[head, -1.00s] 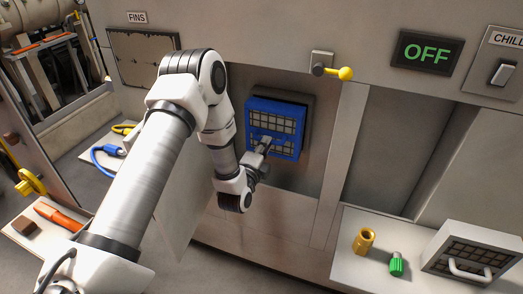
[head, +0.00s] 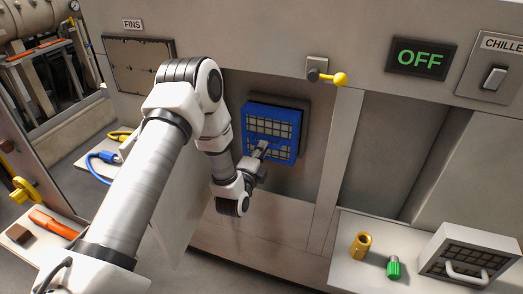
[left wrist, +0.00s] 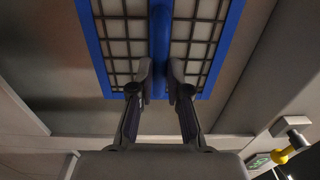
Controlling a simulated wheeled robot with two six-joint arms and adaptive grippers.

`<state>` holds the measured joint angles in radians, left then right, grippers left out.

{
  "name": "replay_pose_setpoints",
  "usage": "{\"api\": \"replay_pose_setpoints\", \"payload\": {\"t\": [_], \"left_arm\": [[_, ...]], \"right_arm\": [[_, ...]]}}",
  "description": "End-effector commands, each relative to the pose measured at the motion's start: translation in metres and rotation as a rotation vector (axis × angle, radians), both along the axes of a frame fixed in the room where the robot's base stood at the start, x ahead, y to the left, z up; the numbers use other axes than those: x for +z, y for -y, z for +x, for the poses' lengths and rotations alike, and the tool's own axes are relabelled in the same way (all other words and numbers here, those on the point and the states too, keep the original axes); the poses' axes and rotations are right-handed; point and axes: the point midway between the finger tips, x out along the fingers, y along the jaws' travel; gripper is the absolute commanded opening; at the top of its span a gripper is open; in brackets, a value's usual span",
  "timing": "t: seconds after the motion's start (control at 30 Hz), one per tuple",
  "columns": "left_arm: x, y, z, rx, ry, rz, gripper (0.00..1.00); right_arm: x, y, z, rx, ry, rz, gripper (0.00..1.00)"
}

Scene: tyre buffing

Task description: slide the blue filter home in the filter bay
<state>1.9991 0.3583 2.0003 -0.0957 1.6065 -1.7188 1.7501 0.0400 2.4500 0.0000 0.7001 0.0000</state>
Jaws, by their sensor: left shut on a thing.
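The blue filter (head: 268,124), a blue frame with a pale grid face, stands upright at the dark opening of the filter bay (head: 307,106) in the recessed wall panel. It still stands out in front of the opening; the dark surround shows above it and at its right. My left gripper (head: 262,148) is shut on the filter's blue handle bar. In the left wrist view, the fingers (left wrist: 160,80) close on the bar across the middle of the filter (left wrist: 205,40). The filter's back is hidden. My right gripper is not in view.
A yellow-knobbed latch (head: 341,79) sits on the wall above the bay. A shelf at lower right holds a brass fitting (head: 361,245), a green-capped part (head: 394,267) and a grey handled filter (head: 469,253). A display (head: 421,58) reads OFF.

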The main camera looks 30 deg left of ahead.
Motion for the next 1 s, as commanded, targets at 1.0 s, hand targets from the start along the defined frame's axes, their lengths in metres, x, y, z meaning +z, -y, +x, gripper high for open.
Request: {"api": "replay_pose_setpoints", "payload": {"t": [1.0], "left_arm": [[0.0, -0.003, 0.013, 0.0, 0.007, 0.003, 0.0]], "right_arm": [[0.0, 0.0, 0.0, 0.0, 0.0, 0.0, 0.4]]}}
